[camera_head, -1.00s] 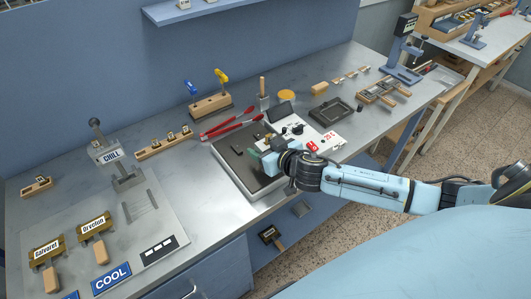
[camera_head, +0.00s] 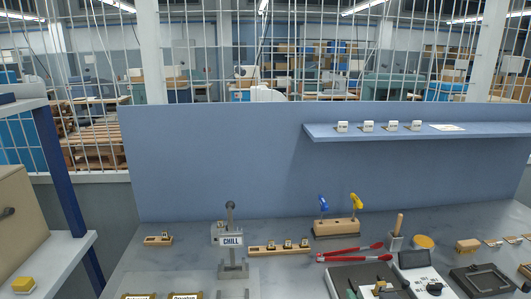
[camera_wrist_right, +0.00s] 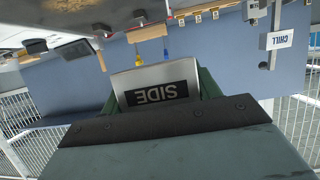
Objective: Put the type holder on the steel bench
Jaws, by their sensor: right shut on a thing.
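A grey piece with a black label reading SIDE (camera_wrist_right: 155,92), upside down, shows in the right wrist view. I take it to be the type holder. My right gripper (camera_wrist_right: 160,82) is shut on it, with a dark green finger at each side. In the head view only a small part of this gripper (camera_head: 352,293) shows at the bottom edge, in front of the dark hot plate (camera_head: 342,275); the held piece cannot be made out there. The steel bench (camera_head: 290,276) runs across the bottom of the head view. My left gripper is not in view.
The CHILL stand (camera_head: 231,240), a wooden block row (camera_head: 279,250), a tool rack (camera_head: 336,229), red tongs (camera_head: 350,252) and a dark tray (camera_head: 483,280) stand on the bench. A wall shelf (camera_head: 420,131) hangs above. Bare steel lies between the CHILL stand and hot plate.

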